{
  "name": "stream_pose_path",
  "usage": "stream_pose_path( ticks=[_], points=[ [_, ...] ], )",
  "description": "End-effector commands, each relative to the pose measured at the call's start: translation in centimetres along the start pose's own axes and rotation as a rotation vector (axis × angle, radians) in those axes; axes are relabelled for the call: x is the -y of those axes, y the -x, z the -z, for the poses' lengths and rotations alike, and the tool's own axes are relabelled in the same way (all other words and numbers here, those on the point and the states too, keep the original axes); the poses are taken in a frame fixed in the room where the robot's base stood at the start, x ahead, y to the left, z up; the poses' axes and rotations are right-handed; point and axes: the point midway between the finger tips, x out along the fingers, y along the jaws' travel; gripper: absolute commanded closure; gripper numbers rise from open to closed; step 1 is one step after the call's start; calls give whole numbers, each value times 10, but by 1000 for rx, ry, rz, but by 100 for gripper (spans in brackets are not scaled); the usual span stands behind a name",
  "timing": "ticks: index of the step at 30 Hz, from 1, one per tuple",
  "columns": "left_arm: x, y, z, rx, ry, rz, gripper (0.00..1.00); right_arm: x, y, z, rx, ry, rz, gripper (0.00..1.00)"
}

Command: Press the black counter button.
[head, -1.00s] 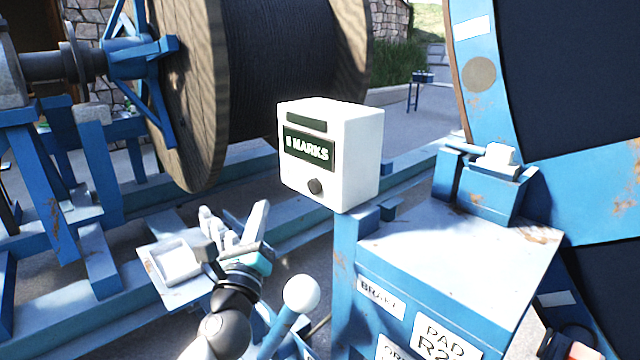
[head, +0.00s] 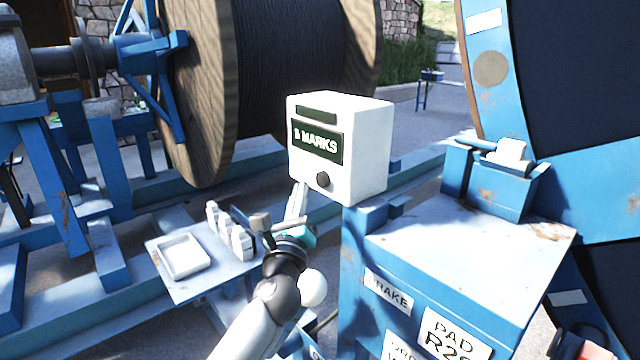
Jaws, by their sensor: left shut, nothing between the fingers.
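The black counter button (head: 322,180) is a small round knob low on the front of a white counter box (head: 365,150). The box stands on a blue post, and its dark display reads MARKS after a digit I cannot read surely. My left gripper (head: 303,188) is shut and empty. Its tip points up at the lower left of the box front, just left of the button in the picture. I cannot tell whether it touches the box, but it does not cover the button.
A blue cabinet (head: 450,255) with labels stands right of the counter. A pale tray (head: 165,265) with small white pieces lies left of my left arm. A white ball knob (head: 313,289) sits close beside my wrist. A large wooden cable reel (head: 205,90) stands behind.

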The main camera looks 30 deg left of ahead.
Motion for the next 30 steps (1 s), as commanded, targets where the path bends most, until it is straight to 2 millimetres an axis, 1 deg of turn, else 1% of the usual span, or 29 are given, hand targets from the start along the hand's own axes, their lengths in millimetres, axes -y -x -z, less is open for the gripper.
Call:
stream_pose_path(
  ticks=[3, 9, 30],
  points=[
    [6, -7, 5, 1, 1, 1, 100, 0, -2, 0, 0, 0, 0, 0],
    [9, -12, 8, 0, 1, 1, 100, 0, -3, 0, 0, 0, 0, 0],
    [9, -11, 8, 0, 0, 1, 100, 0, -3, 0, 0, 0, 0, 0]
  ],
)
